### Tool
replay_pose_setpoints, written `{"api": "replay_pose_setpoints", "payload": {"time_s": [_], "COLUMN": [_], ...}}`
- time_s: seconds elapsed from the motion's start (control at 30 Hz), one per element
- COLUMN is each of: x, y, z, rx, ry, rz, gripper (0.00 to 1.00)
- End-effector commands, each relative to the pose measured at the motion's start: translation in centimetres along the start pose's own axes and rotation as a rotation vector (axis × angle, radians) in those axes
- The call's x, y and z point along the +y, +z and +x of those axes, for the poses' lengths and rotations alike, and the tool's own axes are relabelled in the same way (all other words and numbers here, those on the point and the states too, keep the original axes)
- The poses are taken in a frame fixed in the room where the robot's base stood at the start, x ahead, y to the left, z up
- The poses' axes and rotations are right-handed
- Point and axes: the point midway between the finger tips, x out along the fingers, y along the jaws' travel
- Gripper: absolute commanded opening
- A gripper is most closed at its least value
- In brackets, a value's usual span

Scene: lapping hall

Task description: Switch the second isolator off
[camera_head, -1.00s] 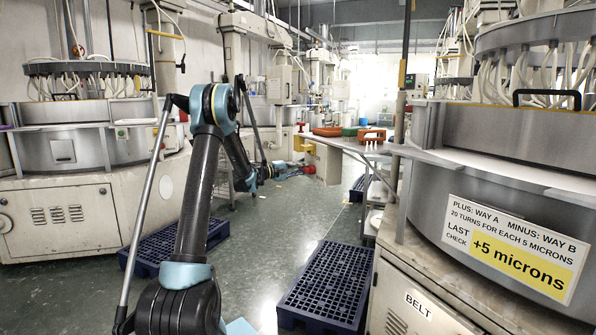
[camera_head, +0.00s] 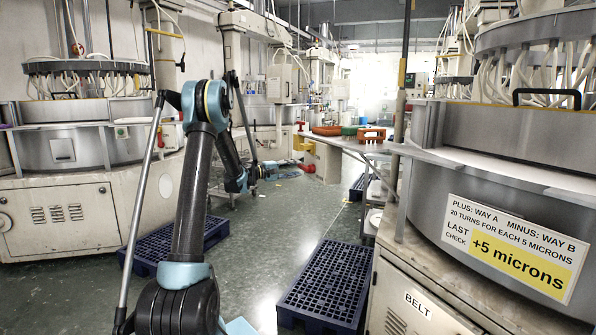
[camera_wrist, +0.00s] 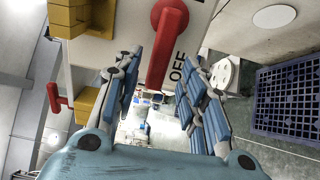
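In the wrist view a red isolator handle (camera_wrist: 168,45) stands out from a pale panel (camera_wrist: 110,50) marked "OFF" beside it. My gripper (camera_wrist: 160,64) is open, with one blue-and-grey finger on each side of the handle's free end. I cannot tell whether either finger touches it. A second red handle (camera_wrist: 60,103) with yellow blocks (camera_wrist: 88,103) sits at the left of the panel. In the head view my gripper (camera_head: 283,171) is small, close to red and yellow parts (camera_head: 308,167) by the bench; its fingers are hard to make out there.
A blue pallet (camera_head: 327,285) lies on the floor right of my arm, and another (camera_head: 160,245) lies behind it. A lapping machine (camera_head: 500,170) stands close at the right and one (camera_head: 70,180) at the left. A bench (camera_head: 345,143) holds coloured trays.

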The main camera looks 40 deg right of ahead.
Motion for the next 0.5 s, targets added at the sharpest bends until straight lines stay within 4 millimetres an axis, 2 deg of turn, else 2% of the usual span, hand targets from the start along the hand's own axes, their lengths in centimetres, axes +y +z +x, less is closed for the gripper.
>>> {"api": "replay_pose_setpoints", "payload": {"time_s": [0.03, 0.2, 0.33, 0.5], "x": [0.0, -0.1, -0.1, -0.1], "y": [-0.1, -0.2, -0.3, -0.3], "z": [-1.2, -4.5, -6.4, -7.8], "rx": [0.002, 0.004, 0.004, 0.002], "ry": [0.000, 0.000, 0.000, 0.000], "rz": [0.000, -0.001, -0.001, -0.001], "gripper": [0.38, 0.38, 0.38, 0.38]}}
